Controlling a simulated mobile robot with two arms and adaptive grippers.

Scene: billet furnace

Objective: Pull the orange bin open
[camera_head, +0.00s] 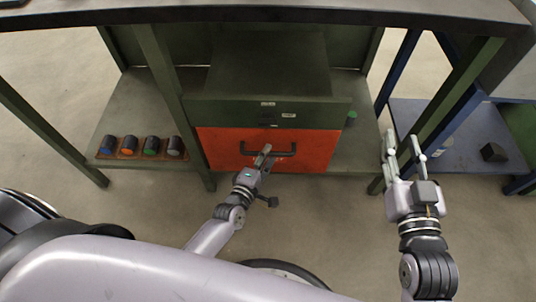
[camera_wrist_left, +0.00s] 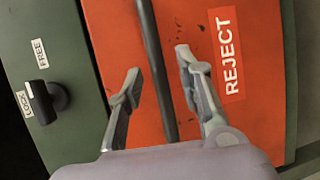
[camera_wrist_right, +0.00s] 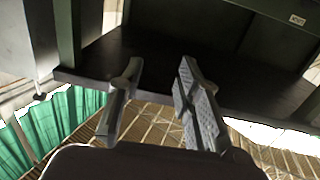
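The orange bin (camera_head: 222,148) sits beneath a green panel under the bench and looks shut. Its dark bar handle (camera_head: 290,153) runs across the front. In the left wrist view the orange front (camera_wrist_left: 262,118) bears a REJECT label, and the handle (camera_wrist_left: 153,50) passes between my left fingers. My left gripper (camera_wrist_left: 158,66) is open, one finger on each side of the handle, with gaps showing. In the head view my left gripper (camera_head: 265,155) is at the handle's middle. My right gripper (camera_head: 402,138) is open and empty, right of the bin, also in its wrist view (camera_wrist_right: 158,75).
A black knob (camera_wrist_left: 48,98) on the green panel has LOCK and FREE labels; its white mark is nearer LOCK. A tray of several coloured cylinders (camera_head: 140,147) is on the lower shelf at left. A bench leg (camera_head: 440,110) stands near my right gripper. Floor before the bin is clear.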

